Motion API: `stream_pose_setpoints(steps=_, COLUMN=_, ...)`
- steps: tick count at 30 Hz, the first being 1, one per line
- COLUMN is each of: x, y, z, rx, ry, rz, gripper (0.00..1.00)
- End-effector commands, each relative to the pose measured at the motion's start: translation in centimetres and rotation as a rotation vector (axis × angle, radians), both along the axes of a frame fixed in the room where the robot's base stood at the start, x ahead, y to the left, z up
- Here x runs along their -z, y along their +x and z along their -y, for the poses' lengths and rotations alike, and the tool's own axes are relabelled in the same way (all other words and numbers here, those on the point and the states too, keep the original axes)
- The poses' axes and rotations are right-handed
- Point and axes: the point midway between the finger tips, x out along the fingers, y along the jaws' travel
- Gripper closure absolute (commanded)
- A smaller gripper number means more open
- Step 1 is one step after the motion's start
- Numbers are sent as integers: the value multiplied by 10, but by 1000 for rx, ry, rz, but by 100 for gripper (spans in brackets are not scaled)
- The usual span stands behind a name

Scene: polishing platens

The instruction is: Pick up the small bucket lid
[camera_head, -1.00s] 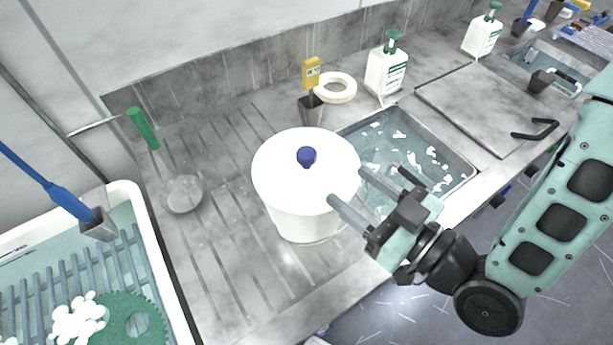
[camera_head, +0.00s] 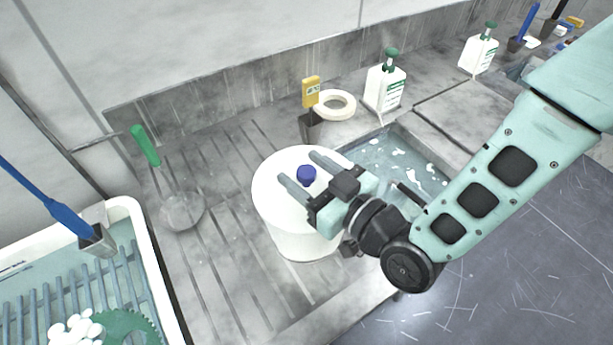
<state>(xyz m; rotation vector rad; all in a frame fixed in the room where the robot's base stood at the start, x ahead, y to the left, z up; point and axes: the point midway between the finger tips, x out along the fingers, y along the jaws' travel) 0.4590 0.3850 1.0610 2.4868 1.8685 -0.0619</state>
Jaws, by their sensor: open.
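The small bucket lid (camera_head: 274,177) is white and round with a dark blue knob (camera_head: 306,175) at its middle. It sits on the white bucket (camera_head: 300,245), which stands on the grooved metal drainboard. My gripper (camera_head: 299,167) is over the lid from the right, its two grey fingers spread and pointing to the upper left. The knob appears between the fingers in the picture. I cannot tell whether the fingers are at the knob's height. The gripper body hides the lid's right part.
A sink with water (camera_head: 395,160) lies right of the bucket. Behind stand a grey holder with a yellow-handled tool (camera_head: 311,95), a white ring (camera_head: 335,104) and a white pump bottle (camera_head: 384,88). A green-handled strainer (camera_head: 182,211) and a white-rimmed tub (camera_head: 160,265) are at left.

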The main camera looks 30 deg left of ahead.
Motion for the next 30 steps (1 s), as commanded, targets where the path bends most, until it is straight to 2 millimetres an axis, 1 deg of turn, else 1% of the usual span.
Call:
stream_pose_setpoints(steps=6, x=1, y=0, z=-2, rx=0, ry=-1, rz=0, gripper=45)
stream_pose_setpoints(steps=7, x=1, y=0, z=-2, rx=0, ry=-1, rz=0, gripper=48)
stream_pose_setpoints(steps=8, x=1, y=0, z=-1, rx=0, ry=0, rz=0, gripper=56)
stream_pose_setpoints(steps=9, x=1, y=0, z=-1, rx=0, ry=0, rz=0, gripper=68)
stream_pose_setpoints(steps=11, x=1, y=0, z=-1, rx=0, ry=0, rz=0, gripper=84)
stream_pose_setpoints(steps=12, x=1, y=0, z=-1, rx=0, ry=0, rz=0, gripper=95)
stream_pose_setpoints(steps=23, x=-1, y=0, z=-1, rx=0, ry=1, rz=0, gripper=95)
stream_pose_setpoints(steps=26, x=-6, y=1, z=-2, rx=-1, ry=2, rz=1, gripper=95)
stream_pose_setpoints(steps=30, x=-20, y=1, z=-2, rx=0, ry=4, rz=2, gripper=95)
